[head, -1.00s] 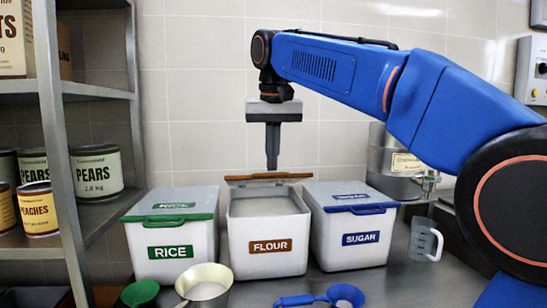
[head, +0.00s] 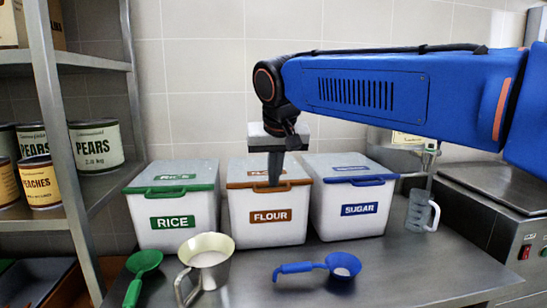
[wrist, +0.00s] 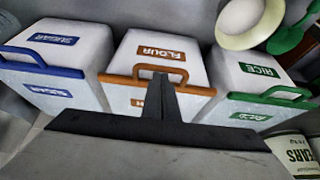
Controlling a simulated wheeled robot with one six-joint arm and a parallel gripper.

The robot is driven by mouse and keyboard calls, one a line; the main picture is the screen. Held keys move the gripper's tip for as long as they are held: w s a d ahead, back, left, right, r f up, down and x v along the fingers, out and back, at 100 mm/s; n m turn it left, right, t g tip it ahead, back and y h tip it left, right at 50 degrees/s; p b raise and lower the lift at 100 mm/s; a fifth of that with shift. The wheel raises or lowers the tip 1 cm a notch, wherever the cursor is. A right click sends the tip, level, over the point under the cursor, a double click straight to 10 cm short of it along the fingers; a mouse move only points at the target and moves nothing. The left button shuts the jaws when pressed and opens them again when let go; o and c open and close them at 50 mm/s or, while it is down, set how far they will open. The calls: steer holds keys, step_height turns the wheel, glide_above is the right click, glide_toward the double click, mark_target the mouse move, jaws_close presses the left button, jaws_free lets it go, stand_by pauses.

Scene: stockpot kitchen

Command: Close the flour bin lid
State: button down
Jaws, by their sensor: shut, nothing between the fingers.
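The flour bin (head: 240,215) is a white box with a brown FLOUR label, standing between two similar bins. Its pale lid (head: 240,172), with a brown front edge and handle, lies flat across the top, and no flour shows. My gripper (head: 273,183) is shut and empty, pointing down, with its tips at the lid's brown front handle. In the wrist view, the shut fingers (wrist: 160,80) overlap the brown handle of the flour bin (wrist: 190,50). I cannot tell whether they touch it.
The rice bin (head: 190,230) with a green-edged lid is on the left, the sugar bin (head: 335,225) on the right, both closed. Shelving is at left.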

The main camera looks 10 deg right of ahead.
steer(key=shift+s+f, duration=0.2)
steer(key=shift+f, duration=0.6)
